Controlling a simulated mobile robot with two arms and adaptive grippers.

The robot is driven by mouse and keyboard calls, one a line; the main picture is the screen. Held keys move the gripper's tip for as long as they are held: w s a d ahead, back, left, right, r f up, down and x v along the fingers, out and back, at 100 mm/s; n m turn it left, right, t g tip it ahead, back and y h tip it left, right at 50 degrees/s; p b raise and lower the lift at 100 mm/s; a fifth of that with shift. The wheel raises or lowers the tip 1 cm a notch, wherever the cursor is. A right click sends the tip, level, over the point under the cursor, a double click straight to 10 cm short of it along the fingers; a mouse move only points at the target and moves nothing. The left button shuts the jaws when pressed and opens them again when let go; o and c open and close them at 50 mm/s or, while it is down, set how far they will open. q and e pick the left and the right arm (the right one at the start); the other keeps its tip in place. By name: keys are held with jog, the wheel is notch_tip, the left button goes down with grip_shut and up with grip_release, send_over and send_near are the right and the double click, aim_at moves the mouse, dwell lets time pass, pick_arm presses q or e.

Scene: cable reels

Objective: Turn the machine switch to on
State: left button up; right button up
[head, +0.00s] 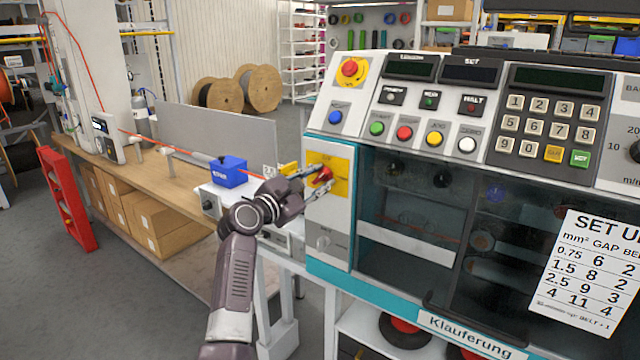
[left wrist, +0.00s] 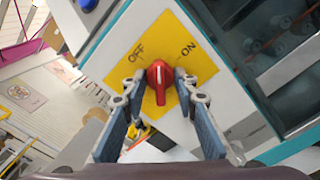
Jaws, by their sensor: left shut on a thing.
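The machine switch is a red rotary knob (head: 322,174) on a yellow plate (head: 341,183) at the left end of the machine front. In the left wrist view, the red knob (left wrist: 160,76) sits below and between the printed words OFF, on the left, and ON, on the right. Its pale mark appears to point roughly upward between the words; its exact setting is hard to tell. My left gripper (head: 314,183) reaches in from the left and is shut on the knob, with one finger on each side. My right gripper is not in view.
The control panel (head: 430,110) with several coloured buttons lies above and right of the switch. A red emergency knob (head: 350,69) is above it. Open floor lies left of my arm.

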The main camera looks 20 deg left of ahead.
pick_arm(q)
jog(key=m+b, duration=0.2)
jog(key=m, duration=0.2)
jog(key=shift+f+m, duration=0.15)
jog(key=shift+m, duration=0.15)
jog(key=m+b, duration=0.2)
jog(key=m, duration=0.2)
jog(key=o, duration=0.8)
jog(key=shift+s, duration=0.1)
jog(key=shift+r+p+v, duration=0.2)
jog(key=shift+p+v, duration=0.75)
jog(key=shift+v, duration=0.35)
jog(key=p+v, duration=0.2)
jog(key=v, duration=0.3)
jog(key=shift+s+a, duration=0.1)
jog(key=shift+s, duration=0.05)
